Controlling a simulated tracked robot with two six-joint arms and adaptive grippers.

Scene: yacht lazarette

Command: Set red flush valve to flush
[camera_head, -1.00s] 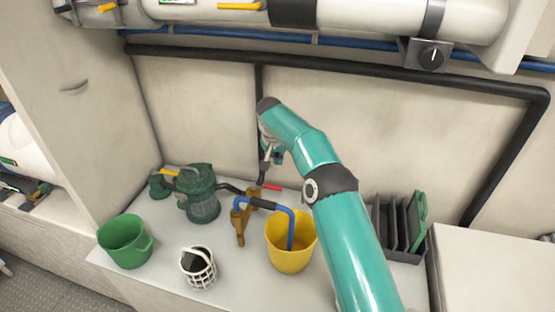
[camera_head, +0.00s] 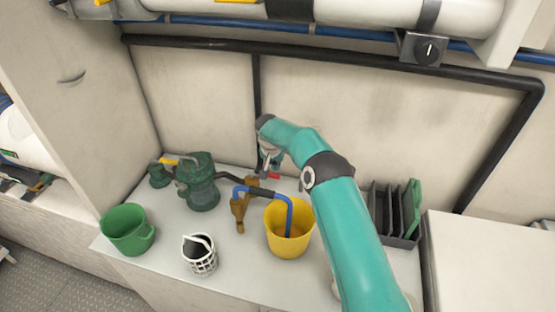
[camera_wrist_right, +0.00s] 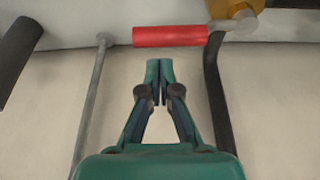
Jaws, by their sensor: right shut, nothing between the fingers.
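The red valve handle (camera_head: 273,176) lies crosswise low by the back wall, behind the blue hose. In the right wrist view the red handle (camera_wrist_right: 170,36) runs sideways, with a brass-coloured fitting (camera_wrist_right: 232,8) at its right end. My right gripper (camera_head: 266,174) points down beside the handle in the head view, partly hidden by its own arm. In the wrist view my right gripper (camera_wrist_right: 153,72) is shut and empty, its tips just short of the handle with a small gap showing. My left gripper is out of view.
A green strainer housing (camera_head: 200,185), green mug (camera_head: 128,232), white basket (camera_head: 200,257) and yellow bucket (camera_head: 288,242) with a blue hose (camera_head: 270,194) stand on the shelf. A dark rack (camera_head: 393,222) is at right. Dark pipes run beside the handle in the wrist view.

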